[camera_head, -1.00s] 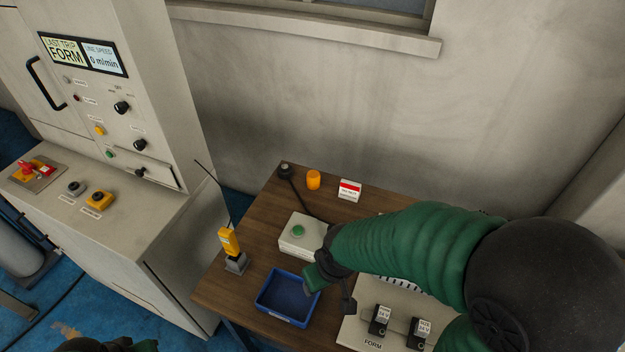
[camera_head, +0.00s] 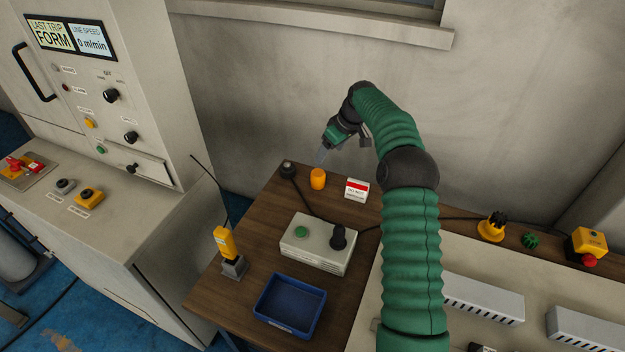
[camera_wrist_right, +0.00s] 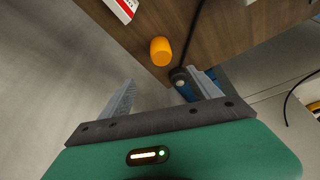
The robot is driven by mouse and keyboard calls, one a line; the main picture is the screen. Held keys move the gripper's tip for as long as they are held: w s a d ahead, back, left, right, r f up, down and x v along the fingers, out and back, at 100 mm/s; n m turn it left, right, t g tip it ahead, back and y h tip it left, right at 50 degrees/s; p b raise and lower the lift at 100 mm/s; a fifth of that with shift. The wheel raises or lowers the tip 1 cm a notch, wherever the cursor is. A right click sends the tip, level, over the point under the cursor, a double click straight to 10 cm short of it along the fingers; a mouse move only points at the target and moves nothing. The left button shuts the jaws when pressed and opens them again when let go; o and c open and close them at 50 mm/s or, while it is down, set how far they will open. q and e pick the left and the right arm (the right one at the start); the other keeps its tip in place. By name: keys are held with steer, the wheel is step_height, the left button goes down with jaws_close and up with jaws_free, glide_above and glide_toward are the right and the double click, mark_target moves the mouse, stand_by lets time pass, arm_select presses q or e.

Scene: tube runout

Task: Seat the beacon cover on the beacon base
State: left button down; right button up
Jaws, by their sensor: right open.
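The beacon cover, an orange cylinder (camera_head: 318,179), stands upright at the back left of the wooden table. What looks like the beacon base, a small dark round puck (camera_head: 287,170) with a cable, sits at the back left corner, left of the cover and apart from it. My right gripper (camera_head: 321,158) is open and empty, in the air near the cover. In the right wrist view the cover (camera_wrist_right: 160,51) lies ahead of the open fingers (camera_wrist_right: 163,85). The base (camera_wrist_right: 179,77) shows close beside one fingertip there. My left gripper is not in view.
A red-and-white box (camera_head: 357,190) stands right of the cover. A grey control box (camera_head: 318,258) with a green button, a blue tray (camera_head: 290,305) and a yellow handheld device (camera_head: 226,243) in a holder are nearer. The wall (camera_head: 260,100) is close behind the table.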

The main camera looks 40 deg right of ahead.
mark_target(319, 172)
steer(key=x, duration=1.3)
steer(key=shift+s+a+f+p, duration=0.15)
steer(key=shift+s+p, duration=0.2)
steer(key=shift+w+a+f, duration=0.15)
steer(key=shift+w+f, duration=0.1)
steer(key=shift+f, duration=0.05)
steer(key=shift+c, duration=0.6)
steer(key=shift+s, duration=0.1)
steer(key=c, duration=1.3)
step_height(319, 172, up, 10)
steer(key=shift+r, duration=0.1)
steer(key=o, duration=0.7)
steer(key=c, duration=0.7)
